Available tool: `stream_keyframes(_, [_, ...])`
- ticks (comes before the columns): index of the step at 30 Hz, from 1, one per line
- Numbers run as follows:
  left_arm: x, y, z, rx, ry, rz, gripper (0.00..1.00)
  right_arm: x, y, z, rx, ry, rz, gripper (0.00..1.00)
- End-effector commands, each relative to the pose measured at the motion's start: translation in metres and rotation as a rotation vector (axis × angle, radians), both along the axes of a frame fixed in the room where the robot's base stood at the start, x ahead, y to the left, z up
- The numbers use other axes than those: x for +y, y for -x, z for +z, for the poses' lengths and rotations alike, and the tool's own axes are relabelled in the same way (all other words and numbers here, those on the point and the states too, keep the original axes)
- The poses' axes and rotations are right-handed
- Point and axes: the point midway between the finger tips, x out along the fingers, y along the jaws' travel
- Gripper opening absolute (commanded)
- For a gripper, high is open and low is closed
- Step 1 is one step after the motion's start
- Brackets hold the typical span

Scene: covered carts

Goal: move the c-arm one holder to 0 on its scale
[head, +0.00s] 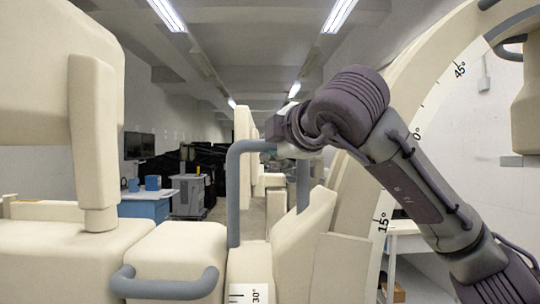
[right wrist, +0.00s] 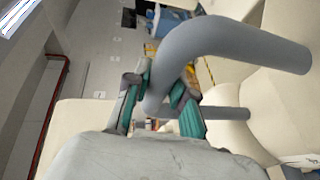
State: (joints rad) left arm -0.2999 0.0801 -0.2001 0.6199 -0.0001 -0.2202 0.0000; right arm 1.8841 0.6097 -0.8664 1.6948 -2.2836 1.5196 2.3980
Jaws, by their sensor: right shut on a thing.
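A blue-grey bar handle (head: 234,190) rises from a cream housing (head: 300,235) in the middle of the head view; I take this housing for the c-arm holder. My right gripper (head: 276,132) is shut on the top of this handle. In the right wrist view the grey tube (right wrist: 215,42) passes between the teal finger pads of my right gripper (right wrist: 160,105). A white scale plate (head: 250,294) marked 30° shows below the housing. A large cream arc (head: 408,100) at right carries marks 45°, 0° and 15°. No pointer on either scale is clear. My left gripper is not in view.
A cream block with a low grey handle (head: 165,287) stands at the lower left. A tall cream column (head: 95,140) rises behind it. A blue cabinet (head: 145,205) and a grey cart (head: 188,197) stand farther back. A narrow strip of floor shows beyond the handle.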

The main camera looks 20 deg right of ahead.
Motion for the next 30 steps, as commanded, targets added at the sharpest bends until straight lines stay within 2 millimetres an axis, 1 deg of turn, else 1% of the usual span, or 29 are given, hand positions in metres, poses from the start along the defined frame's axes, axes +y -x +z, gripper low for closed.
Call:
stream_keyframes(1, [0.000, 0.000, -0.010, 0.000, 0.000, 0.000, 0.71, 0.004, 0.003, -0.009, 0.003, 0.006, 0.007, 0.00])
stream_keyframes(6, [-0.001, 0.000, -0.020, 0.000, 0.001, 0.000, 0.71, 0.006, 0.008, -0.009, -0.009, 0.013, 0.009, 0.00])
stream_keyframes(17, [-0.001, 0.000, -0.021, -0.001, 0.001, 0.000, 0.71, 0.008, 0.009, -0.008, -0.010, 0.019, 0.011, 0.00])
stream_keyframes(18, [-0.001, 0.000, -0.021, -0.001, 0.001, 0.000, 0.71, 0.008, 0.008, -0.009, -0.010, 0.019, 0.010, 0.27])
stream_keyframes(22, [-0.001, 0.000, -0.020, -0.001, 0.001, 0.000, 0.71, 0.007, 0.008, -0.007, -0.013, 0.017, 0.009, 0.48])
stream_keyframes(23, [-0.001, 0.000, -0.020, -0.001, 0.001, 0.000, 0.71, 0.007, 0.008, -0.007, -0.013, 0.016, 0.009, 0.50])
stream_keyframes(30, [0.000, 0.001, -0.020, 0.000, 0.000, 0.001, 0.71, 0.005, 0.008, -0.004, -0.018, 0.013, 0.006, 0.50])
